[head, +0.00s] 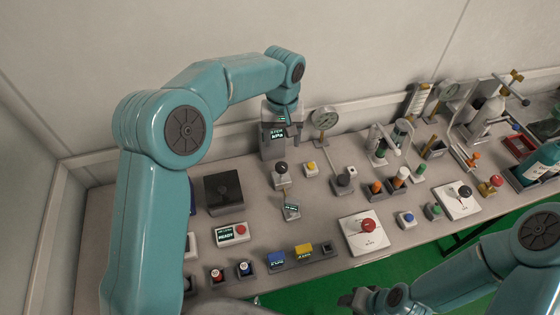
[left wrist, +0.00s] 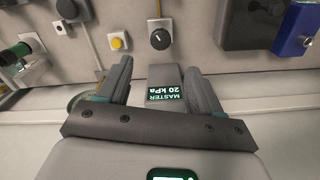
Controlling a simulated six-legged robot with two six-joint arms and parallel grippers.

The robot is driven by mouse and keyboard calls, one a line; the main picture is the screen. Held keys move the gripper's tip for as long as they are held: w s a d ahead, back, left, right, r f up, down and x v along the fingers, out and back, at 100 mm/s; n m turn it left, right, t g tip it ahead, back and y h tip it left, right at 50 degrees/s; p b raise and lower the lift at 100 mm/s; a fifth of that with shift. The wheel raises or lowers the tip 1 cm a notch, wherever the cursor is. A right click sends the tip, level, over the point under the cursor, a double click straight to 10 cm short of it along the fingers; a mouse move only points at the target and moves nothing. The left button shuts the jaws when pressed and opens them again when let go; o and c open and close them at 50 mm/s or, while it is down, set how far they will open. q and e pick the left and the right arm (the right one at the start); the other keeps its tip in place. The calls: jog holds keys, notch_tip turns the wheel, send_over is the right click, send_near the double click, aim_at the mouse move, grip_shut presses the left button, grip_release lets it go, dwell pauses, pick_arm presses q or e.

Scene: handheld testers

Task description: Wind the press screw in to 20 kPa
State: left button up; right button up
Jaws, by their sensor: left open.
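A grey tester block (head: 272,145) stands upright at the back of the bench.
Red-knobbed dials (head: 368,226), buttons and bottles crowd the bench rightward. Small bare patches of bench lie between them.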

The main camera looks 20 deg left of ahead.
aim_at(282, 166)
pick_arm(q)
notch_tip(282, 166, down, 11)
jog(key=shift+a+p, duration=0.1)
jog(key=shift+p, duration=0.45)
